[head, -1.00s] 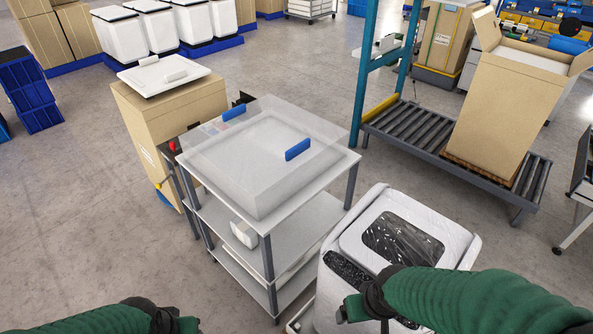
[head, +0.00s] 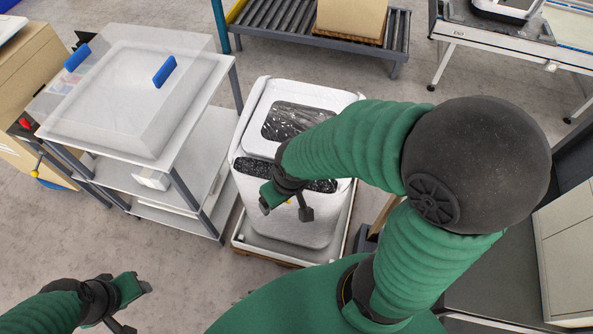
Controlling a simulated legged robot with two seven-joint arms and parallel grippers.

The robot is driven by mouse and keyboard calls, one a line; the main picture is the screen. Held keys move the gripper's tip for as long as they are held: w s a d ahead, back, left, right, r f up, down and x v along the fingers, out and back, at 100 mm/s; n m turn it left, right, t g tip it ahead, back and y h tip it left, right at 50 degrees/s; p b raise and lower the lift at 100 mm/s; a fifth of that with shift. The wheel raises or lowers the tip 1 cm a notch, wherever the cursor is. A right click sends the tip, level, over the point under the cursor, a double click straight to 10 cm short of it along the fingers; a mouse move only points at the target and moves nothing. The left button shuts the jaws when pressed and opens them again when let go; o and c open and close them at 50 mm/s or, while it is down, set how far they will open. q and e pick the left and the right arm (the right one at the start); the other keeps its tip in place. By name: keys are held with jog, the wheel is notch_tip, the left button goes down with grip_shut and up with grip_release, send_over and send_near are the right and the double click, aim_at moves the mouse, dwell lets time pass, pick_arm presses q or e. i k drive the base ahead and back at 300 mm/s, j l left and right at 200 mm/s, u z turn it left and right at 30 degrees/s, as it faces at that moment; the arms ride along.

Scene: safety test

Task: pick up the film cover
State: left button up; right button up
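A clear, see-through cover (head: 125,100) with two blue handles sits on the top of a white shelf cart (head: 214,85) at the upper left. A white bin (head: 312,232) stands right of the cart, with dark, shiny film-like material (head: 293,121) in its top opening. I cannot tell for certain which of these is the film cover. My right gripper (head: 286,208) is open and empty, in front of the bin's near side in the picture; contact cannot be told. My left gripper (head: 137,308) is open and empty over the floor at the lower left.
A roller conveyor (head: 290,22) with a cardboard box (head: 352,17) stands behind the bin. A table (head: 475,35) stands at the upper right, and a cabinet (head: 568,250) at the right edge. Floor is clear below the cart.

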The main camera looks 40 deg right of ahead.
aim_at(128, 89)
jog(key=i+j+z, duration=0.1)
jog(key=j, duration=0.25)
jog(key=i+j+z, duration=0.1)
jog(key=i+j, duration=0.15)
jog(key=i+j+z, duration=0.1)
jog(key=j, duration=0.35)
jog(key=i, duration=0.05)
